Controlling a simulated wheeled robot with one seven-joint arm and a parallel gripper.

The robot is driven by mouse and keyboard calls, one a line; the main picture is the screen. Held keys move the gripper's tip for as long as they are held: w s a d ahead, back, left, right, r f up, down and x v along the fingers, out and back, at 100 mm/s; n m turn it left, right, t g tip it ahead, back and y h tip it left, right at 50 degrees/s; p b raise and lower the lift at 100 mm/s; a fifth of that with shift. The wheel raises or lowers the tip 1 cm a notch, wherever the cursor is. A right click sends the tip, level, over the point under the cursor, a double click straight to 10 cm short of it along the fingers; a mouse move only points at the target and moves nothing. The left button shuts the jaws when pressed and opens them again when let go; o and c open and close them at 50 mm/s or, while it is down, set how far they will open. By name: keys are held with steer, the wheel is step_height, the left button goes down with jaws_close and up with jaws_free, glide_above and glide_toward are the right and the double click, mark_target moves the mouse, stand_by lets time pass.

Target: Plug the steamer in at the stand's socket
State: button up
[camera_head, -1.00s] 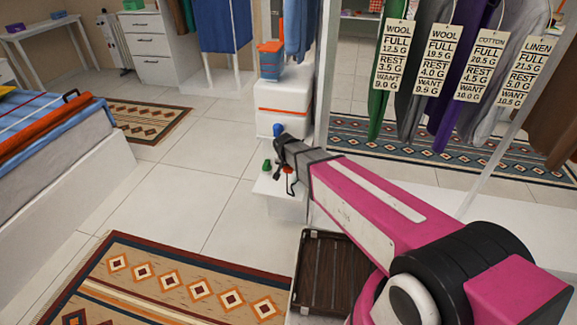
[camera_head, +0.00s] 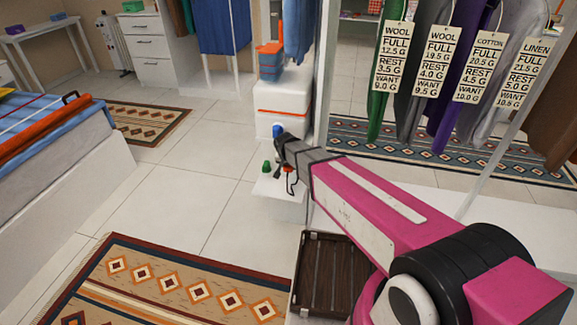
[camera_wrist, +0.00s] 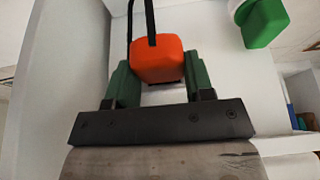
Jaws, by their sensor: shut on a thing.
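An orange plug (camera_wrist: 157,60) with a black cord (camera_wrist: 151,20) sits between the two green fingers of my gripper (camera_wrist: 156,80) in the wrist view. My gripper is shut on it. A dark patch shows just below the plug on a white surface, mostly hidden; I cannot tell whether the plug touches it. In the head view my gripper (camera_head: 287,175) is at the white stand (camera_head: 284,207), with the dark cord hanging beside it. A green knob (camera_head: 266,166) stands on the stand just left of the gripper, and its green shape (camera_wrist: 265,22) shows at upper right in the wrist view.
A blue knob (camera_head: 277,130) shows beside my wrist. White boxes (camera_head: 282,98) stand behind the stand. A dark slatted tray (camera_head: 330,275) lies in front. Tagged garments (camera_head: 440,120) hang at the right.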

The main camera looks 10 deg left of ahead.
steer(key=shift+w, duration=0.35)
steer(key=o, duration=1)
steer(key=v, duration=1)
steer(key=shift+s+r, duration=0.15)
steer(key=shift+r, duration=0.2)
